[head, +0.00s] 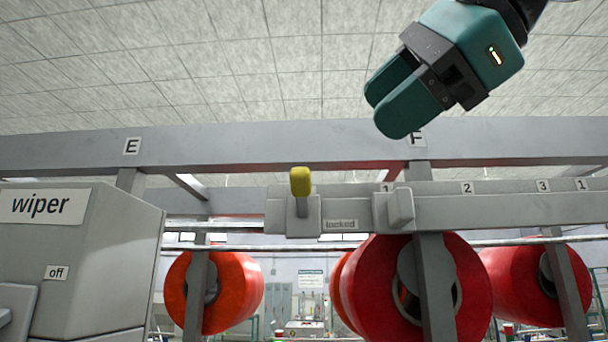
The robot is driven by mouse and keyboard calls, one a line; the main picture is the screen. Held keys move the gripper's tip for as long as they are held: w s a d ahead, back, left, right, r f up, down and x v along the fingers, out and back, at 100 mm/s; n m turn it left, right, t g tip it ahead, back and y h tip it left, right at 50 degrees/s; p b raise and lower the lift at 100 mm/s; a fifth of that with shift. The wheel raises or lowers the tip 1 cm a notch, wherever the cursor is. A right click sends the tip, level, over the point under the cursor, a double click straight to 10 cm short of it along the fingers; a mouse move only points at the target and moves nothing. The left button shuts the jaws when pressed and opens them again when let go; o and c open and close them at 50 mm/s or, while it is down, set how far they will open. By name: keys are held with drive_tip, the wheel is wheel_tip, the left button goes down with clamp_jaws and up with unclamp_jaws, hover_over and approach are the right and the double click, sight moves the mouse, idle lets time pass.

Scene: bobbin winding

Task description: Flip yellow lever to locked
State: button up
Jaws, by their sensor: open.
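The yellow lever (301,182) has a yellow grip on a grey stem and stands upright from a grey block on the rail (450,213). A label reading "locked" (340,224) is on the rail just to the lower right of the lever. My gripper (388,108) is at the upper right, above and to the right of the lever and apart from it. Its two teal fingers point down and left, parted by a gap with nothing between them.
A grey beam (260,145) marked E and F crosses behind and above the lever. A grey handle block (398,208) sits right of the label. Red bobbins (365,295) hang below. A grey wiper box (95,255) marked "off" stands at left.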

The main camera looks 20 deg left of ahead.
sight(306, 184)
drive_tip(key=x, duration=1.2)
drive_tip(key=shift+a, duration=0.1)
drive_tip(key=shift+c, duration=0.5)
clamp_jaws()
